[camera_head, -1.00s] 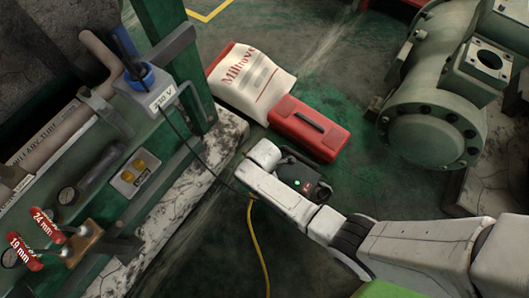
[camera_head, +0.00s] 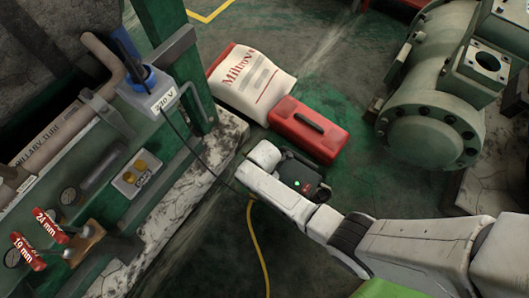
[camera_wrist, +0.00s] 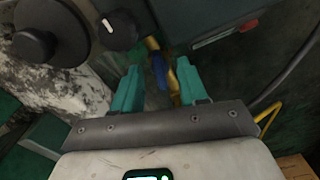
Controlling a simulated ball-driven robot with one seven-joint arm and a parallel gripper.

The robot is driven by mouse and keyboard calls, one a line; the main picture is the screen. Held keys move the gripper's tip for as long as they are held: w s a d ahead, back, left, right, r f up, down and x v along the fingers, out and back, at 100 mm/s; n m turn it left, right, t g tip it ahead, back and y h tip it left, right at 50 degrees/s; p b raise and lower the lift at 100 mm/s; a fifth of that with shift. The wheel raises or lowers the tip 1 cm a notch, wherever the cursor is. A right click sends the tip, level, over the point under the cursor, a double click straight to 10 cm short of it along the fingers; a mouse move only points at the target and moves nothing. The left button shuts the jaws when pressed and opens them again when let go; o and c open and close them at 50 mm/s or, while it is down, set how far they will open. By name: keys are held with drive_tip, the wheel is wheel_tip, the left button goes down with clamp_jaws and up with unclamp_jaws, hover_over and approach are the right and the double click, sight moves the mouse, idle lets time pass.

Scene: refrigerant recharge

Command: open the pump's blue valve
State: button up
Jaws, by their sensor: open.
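The blue valve (camera_wrist: 158,72) is a small blue handle on a brass-yellow fitting in the wrist view. My gripper (camera_wrist: 159,66) is open, with one teal finger left of the blue handle and the other to its right. The handle shows in the gap between the fingertips. I cannot tell whether either finger touches it. In the head view my arm reaches in from the lower right, and the gripper's fingers and the blue valve cannot be made out there.
A black knob with a white mark (camera_wrist: 119,27) and a round black cap (camera_wrist: 35,46) lie close to the left finger. The head view shows a red case (camera_head: 308,130), a white sack (camera_head: 252,82), a yellow hose (camera_head: 259,245) and a large green machine (camera_head: 428,105).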

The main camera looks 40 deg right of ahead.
wheel_tip(320, 180, up, 9)
drive_tip(key=p, duration=0.9)
idle(0.5)
